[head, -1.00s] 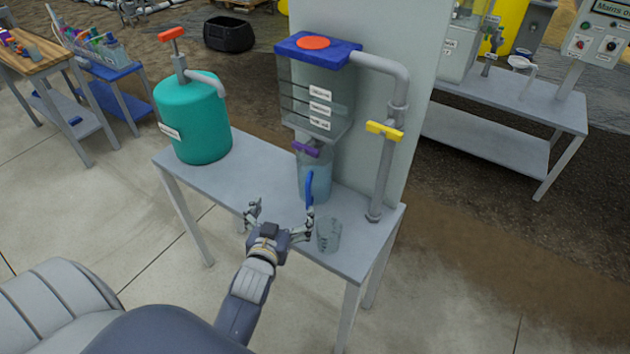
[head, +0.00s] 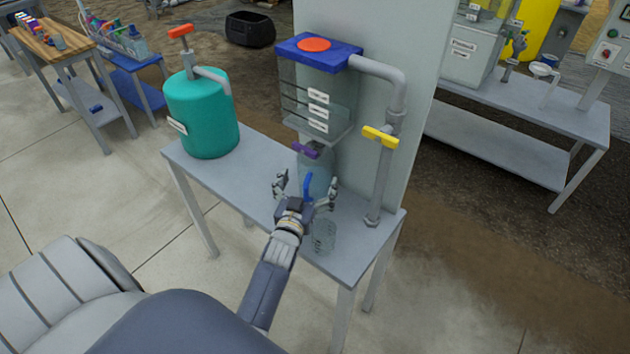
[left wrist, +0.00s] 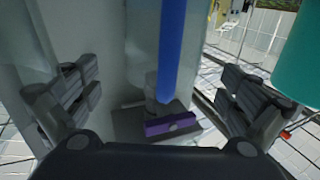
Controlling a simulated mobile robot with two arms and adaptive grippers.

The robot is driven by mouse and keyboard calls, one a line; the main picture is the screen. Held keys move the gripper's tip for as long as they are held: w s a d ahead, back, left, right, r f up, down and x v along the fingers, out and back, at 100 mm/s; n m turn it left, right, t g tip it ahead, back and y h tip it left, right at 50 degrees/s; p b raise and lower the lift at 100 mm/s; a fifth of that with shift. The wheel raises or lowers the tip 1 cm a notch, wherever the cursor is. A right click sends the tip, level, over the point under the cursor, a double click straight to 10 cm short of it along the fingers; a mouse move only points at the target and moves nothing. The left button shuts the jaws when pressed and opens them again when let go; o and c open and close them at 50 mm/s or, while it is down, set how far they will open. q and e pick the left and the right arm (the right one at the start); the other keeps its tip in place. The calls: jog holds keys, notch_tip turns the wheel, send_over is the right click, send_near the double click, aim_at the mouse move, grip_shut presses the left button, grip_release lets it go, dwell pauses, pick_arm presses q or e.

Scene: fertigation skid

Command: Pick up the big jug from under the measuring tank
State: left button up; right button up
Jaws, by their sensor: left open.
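The big jug (head: 314,176) is clear with a blue handle (head: 308,184). It stands on the grey table under the measuring tank (head: 318,100), a clear tank with a blue lid and a purple valve handle (head: 306,149). My left gripper (head: 305,188) is open, with its fingers on either side of the blue handle in the head view. In the left wrist view the blue handle (left wrist: 172,50) runs upright between the open fingers (left wrist: 165,100). I cannot tell whether any finger touches it. My right gripper is not in view.
A small clear jug (head: 322,236) stands close by at the table's front right. A grey pipe with a yellow valve handle (head: 380,136) comes down at the right. A teal tank (head: 203,117) stands on the left of the table (head: 232,172).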

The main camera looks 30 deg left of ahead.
pick_arm(q)
jog(key=x, duration=0.3)
jog(key=shift+w+a+r+p, duration=0.2)
jog(key=shift+a+p, duration=0.15)
jog(key=shift+p, duration=0.05)
jog(key=shift+w+a+f, duration=0.1)
jog(key=shift+w, duration=0.35)
jog(key=c, duration=2)
jog(key=shift+r, duration=0.2)
jog(key=shift+c, duration=0.6)
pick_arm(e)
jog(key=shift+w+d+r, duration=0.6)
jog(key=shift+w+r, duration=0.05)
pick_arm(q)
jog(key=shift+r, duration=0.15)
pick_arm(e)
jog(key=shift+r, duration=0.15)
